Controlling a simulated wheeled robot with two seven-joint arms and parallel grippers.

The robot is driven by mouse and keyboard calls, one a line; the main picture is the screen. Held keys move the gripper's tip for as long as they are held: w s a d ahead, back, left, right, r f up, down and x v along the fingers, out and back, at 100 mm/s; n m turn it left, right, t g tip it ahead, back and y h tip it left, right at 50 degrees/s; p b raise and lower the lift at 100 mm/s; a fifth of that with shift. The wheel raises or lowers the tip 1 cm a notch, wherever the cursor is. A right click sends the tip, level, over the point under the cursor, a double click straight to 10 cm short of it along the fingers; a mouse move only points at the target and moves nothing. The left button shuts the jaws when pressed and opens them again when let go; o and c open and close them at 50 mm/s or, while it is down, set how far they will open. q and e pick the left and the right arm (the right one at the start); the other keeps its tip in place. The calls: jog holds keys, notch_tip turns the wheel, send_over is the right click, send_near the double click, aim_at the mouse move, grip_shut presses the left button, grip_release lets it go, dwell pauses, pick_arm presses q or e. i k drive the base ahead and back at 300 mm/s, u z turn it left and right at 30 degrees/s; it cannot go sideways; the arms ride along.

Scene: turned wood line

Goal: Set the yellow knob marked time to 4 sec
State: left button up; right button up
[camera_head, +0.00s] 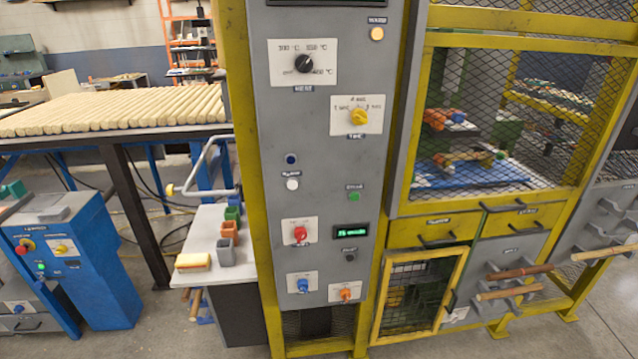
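The yellow knob (360,117) sits on a white label plate (357,130) on the upper right of the grey control panel (325,180). A small dark tag below the plate reads TIME. The plate has a mark that looks like 4 sec above the knob, one like 1 sec at its left and another sec mark at its right. The knob is too small to tell which mark it points at. Nothing touches it. Neither of my grippers is in view.
The panel also bears a black HEAT knob (304,63), a red knob (300,233), a blue knob (303,285), an orange knob (345,294) and a green button (354,197). A yellow mesh cage (425,110) stands right. A grey table (212,215) stands left.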

aim_at(359, 117)
jog(key=k, duration=0.5)
jog(key=z, duration=2.35)
jog(key=i, duration=1.45)
jog(key=u, duration=2.1)
